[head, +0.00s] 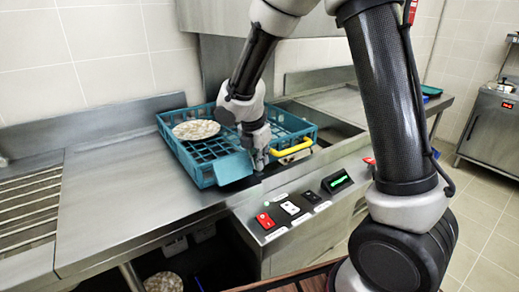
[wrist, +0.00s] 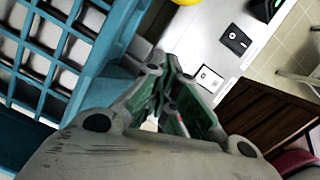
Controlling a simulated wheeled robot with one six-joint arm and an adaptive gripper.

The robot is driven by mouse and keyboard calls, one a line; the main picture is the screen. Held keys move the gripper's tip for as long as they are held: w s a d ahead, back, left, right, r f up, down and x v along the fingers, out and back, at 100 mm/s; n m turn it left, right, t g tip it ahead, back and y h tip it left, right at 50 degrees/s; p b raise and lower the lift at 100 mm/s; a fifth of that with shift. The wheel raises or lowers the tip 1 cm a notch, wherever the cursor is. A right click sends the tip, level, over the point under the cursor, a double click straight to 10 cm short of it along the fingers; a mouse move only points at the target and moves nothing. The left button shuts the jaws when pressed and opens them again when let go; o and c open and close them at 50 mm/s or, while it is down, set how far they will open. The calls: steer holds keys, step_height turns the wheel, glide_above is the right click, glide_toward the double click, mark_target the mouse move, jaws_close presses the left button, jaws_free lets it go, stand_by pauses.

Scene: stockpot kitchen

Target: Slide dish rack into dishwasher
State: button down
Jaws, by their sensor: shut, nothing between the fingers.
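The teal dish rack (head: 199,172) sits on the steel counter at the mouth of the dishwasher (head: 330,127), with its right part under the raised hood (head: 310,20). A pale patterned plate (head: 195,129) lies in the rack's left part. My gripper (head: 260,163) points down by the rack's front side, shut and empty. In the wrist view, my gripper's fingers (wrist: 178,112) are together just beside the rack's teal lattice (wrist: 78,55). I cannot tell whether they touch the rack. My arm hides part of the rack.
A yellow handle (head: 292,147) is at the rack's right front. A control panel (head: 298,207) with red, white and black switches is in front. Clear steel counter (head: 110,200) lies left; a slatted drainer (head: 30,205) is farther left.

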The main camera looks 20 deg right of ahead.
steer(key=shift+x, duration=1.1)
steer(key=shift+w+d+r, duration=0.25)
steer(key=shift+w+d, duration=0.35)
steer(key=shift+d, duration=0.3)
steer(key=shift+w+d+r, duration=0.35)
steer(key=shift+w+d, duration=0.1)
steer(key=shift+d, duration=0.15)
steer(key=shift+d, duration=0.1)
steer(key=w+d, duration=0.2)
steer(key=d, duration=0.6)
steer(key=w+d, duration=0.3)
steer(key=d, duration=0.6)
steer(key=w+d, duration=0.3)
steer(key=d, duration=0.5)
steer(key=shift+w+d, duration=0.15)
steer(key=shift+d, duration=0.05)
steer(key=shift+a, duration=0.15)
